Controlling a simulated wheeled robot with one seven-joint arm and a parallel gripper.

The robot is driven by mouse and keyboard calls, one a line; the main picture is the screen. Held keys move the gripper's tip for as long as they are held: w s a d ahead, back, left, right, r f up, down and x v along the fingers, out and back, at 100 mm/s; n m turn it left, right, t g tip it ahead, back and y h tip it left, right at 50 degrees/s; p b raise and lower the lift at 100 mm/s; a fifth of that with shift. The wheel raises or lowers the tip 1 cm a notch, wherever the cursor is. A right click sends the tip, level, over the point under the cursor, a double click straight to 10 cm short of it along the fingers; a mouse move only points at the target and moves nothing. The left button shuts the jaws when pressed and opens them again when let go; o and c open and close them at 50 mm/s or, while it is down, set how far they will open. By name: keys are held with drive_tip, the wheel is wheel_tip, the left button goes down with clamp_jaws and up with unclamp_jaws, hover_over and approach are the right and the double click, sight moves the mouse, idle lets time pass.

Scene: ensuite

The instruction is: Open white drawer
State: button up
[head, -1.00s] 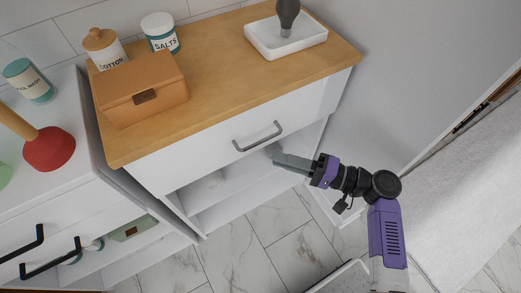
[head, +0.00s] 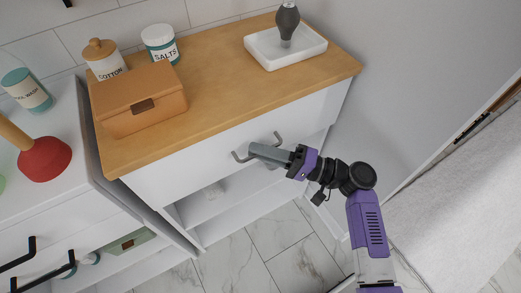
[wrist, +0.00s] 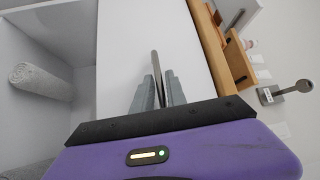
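The white drawer (head: 190,165) is the top front of the wooden-topped cabinet and looks closed. Its grey bar handle (head: 277,137) sits on that front. My gripper (head: 254,150) is at the handle, in front of the drawer. In the wrist view the drawer front (wrist: 125,50) faces me, and the handle (wrist: 155,62) shows as a thin bar running between the fingers of my gripper (wrist: 160,85). The fingers are close together around it and look shut on it. In the head view my gripper hides the middle of the handle.
The cabinet top (head: 215,95) bears a brown box (head: 140,100), a cotton jar (head: 104,62), a salts jar (head: 160,42) and a white tray (head: 285,52). Open shelving below holds a rolled towel (wrist: 40,80). A white cabinet (head: 70,195) stands left; a wall is right.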

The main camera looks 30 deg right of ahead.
clamp_jaws()
idle(1.4)
